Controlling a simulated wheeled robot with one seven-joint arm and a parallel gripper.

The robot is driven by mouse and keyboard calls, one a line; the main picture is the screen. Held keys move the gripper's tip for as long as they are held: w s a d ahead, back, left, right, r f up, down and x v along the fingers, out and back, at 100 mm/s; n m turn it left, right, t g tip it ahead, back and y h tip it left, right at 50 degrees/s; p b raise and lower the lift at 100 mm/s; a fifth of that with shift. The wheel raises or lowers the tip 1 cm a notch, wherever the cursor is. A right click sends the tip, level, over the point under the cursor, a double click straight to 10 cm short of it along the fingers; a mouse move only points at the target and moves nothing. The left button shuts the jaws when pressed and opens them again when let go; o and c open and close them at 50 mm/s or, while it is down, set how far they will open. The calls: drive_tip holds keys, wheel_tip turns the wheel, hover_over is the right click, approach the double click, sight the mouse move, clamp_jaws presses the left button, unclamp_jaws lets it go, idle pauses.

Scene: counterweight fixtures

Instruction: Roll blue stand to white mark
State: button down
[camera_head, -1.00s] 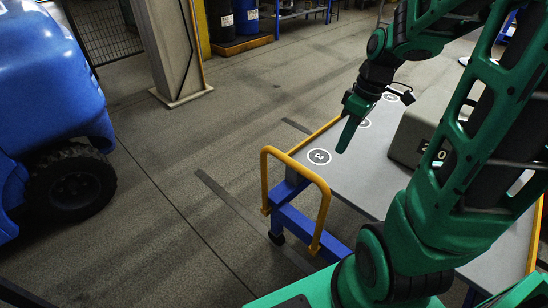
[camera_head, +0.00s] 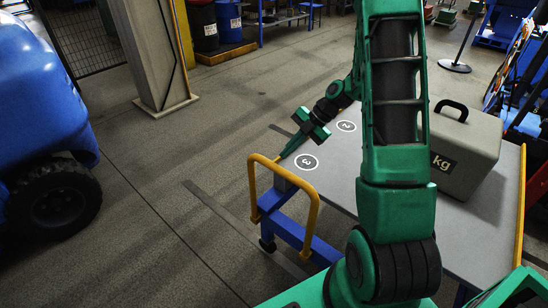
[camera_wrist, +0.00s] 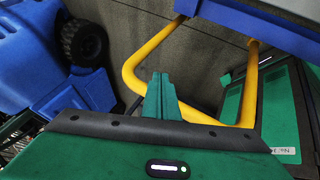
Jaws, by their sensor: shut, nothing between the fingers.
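The blue stand (camera_head: 287,229) has a grey top, a yellow loop handle (camera_head: 313,222) at its near left end and small dark casters. White circles numbered 3 (camera_head: 306,162) and 2 (camera_head: 346,126) lie on the top. My gripper (camera_head: 284,157) is shut and empty, its tips pointing down and left just behind the handle's upper bar. In the wrist view the shut fingers (camera_wrist: 160,84) appear within the yellow loop (camera_wrist: 150,48); I cannot tell whether they touch it. I cannot make out a white mark on the floor.
A grey weight (camera_head: 470,148) marked kg, with a black handle, sits on the grey top. A blue vehicle (camera_head: 40,95) with a black tyre (camera_head: 52,196) stands at the left. A pillar (camera_head: 155,50) stands behind. The floor between is clear, with a dark strip (camera_head: 222,207).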

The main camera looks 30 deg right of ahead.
approach(254, 172)
wheel_tip(254, 172, down, 4)
drive_tip(key=s, duration=0.3)
drive_tip(key=shift+w+a+f, duration=0.1)
drive_tip(key=shift+w+a, duration=0.6)
drive_tip(key=shift+w, duration=0.25)
drive_tip(key=shift+w+a, duration=0.7)
drive_tip(key=shift+w, duration=0.25)
